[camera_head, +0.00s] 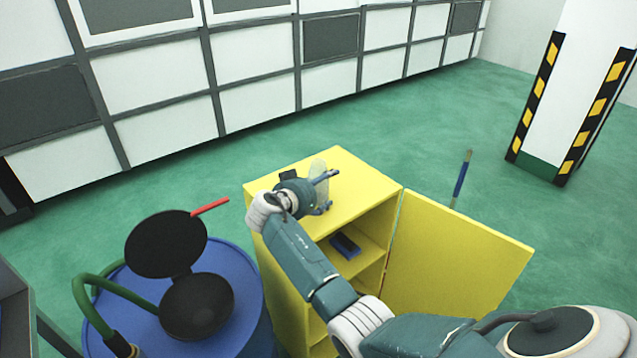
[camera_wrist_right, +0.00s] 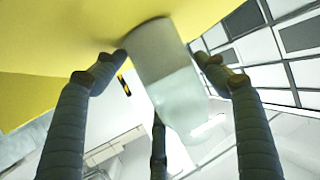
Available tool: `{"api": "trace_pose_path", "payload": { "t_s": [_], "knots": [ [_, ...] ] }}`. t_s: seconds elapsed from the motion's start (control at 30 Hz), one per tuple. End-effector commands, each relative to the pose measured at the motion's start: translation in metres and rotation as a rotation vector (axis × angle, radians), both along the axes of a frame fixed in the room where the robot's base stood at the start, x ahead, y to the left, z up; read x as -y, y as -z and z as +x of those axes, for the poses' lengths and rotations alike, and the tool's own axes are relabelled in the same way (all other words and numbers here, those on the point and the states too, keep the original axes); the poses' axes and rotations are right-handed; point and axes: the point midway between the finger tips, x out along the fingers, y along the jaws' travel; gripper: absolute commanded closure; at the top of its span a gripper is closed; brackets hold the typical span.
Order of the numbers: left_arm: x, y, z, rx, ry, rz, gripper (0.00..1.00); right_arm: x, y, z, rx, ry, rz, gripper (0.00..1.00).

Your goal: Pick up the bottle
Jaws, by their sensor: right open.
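A pale translucent bottle (camera_head: 318,174) stands on the top of the yellow cabinet (camera_head: 358,190), partly hidden by my right gripper (camera_head: 326,190). In the right wrist view the bottle (camera_wrist_right: 168,75) appears between the spread fingers, with a grey upper part and a clear part below. The fingers of my right gripper are open on either side of it, and a third finger (camera_wrist_right: 158,145) shows partly behind it. I cannot tell whether any finger touches the bottle. My left gripper is not in view.
The cabinet's door (camera_head: 455,255) stands open to the right, and a blue item (camera_head: 345,245) lies on a shelf inside. A blue drum (camera_head: 250,285) stands to the left, with black discs (camera_head: 166,243) over it. A striped pillar (camera_head: 560,100) stands at the back right.

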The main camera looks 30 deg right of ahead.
Motion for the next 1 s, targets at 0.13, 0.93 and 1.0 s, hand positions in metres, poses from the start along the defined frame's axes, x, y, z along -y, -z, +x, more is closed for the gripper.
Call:
{"api": "trace_pose_path", "payload": {
  "t_s": [0.13, 0.93, 1.0],
  "knots": [
    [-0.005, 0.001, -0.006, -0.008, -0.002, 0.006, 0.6, 0.0, 0.0, 0.0, 0.0, 0.0, 0.0, 0.5],
    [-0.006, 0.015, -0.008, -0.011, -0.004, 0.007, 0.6, -0.001, -0.038, 0.002, 0.011, 0.0, 0.001, 0.68],
    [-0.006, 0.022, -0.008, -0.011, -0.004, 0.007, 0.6, -0.001, -0.057, 0.002, 0.013, -0.001, 0.001, 0.68]
  ]
}}
